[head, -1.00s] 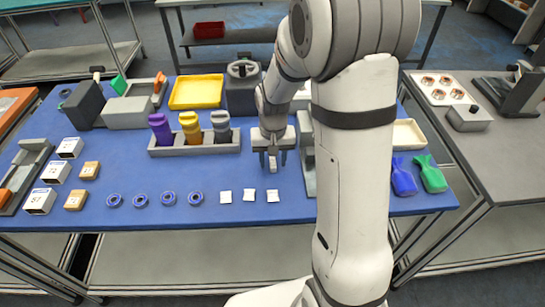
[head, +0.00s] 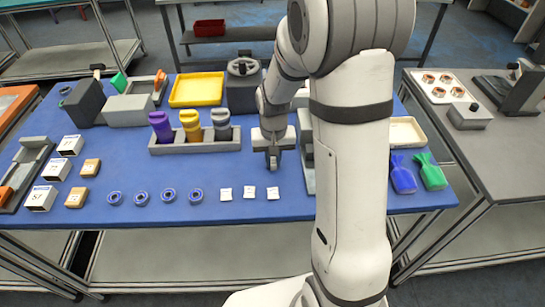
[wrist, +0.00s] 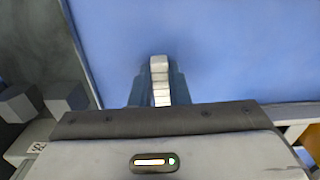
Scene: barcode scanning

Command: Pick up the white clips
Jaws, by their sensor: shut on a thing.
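My gripper (head: 274,159) is over the blue table, to the right of the grey bottle rack, with its fingers pointing down. It is shut on a narrow, pale, ribbed piece that looks like the white clips (wrist: 159,72), seen between the fingers in the wrist view. In the head view the fingers mostly hide this piece. I cannot tell whether it still touches the table.
Three small white squares (head: 249,192) lie near the front edge, with several blue rings (head: 168,195) to their left. The grey rack (head: 196,143) holds three bottles. A grey stand (head: 308,160) is close on my gripper's right.

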